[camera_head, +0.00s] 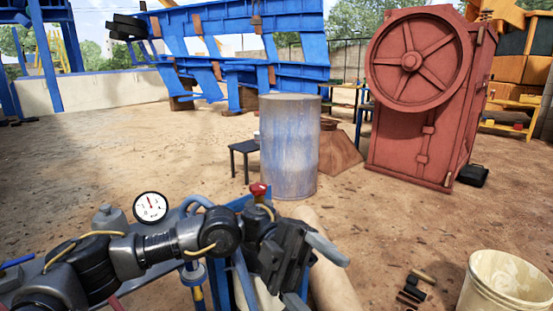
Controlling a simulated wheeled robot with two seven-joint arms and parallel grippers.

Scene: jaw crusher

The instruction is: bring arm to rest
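My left arm comes in from the left along the bottom of the head view. Its dark grey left gripper (322,281) is at the lower middle, with two light grey fingers spread apart. A tan, rounded object (336,290) shows behind and between the fingers; I cannot tell whether they touch it. A red knob (259,190) stands just behind the wrist, and a round white pressure gauge (150,207) stands behind the forearm. My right gripper is not in view.
A worn blue-grey drum (290,147) and a small dark table (244,149) stand ahead. A red machine with a flywheel (412,62) is at the right. A cream bucket (480,290) and dark scraps (412,290) lie lower right. Open dirt ground (110,150) spreads left.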

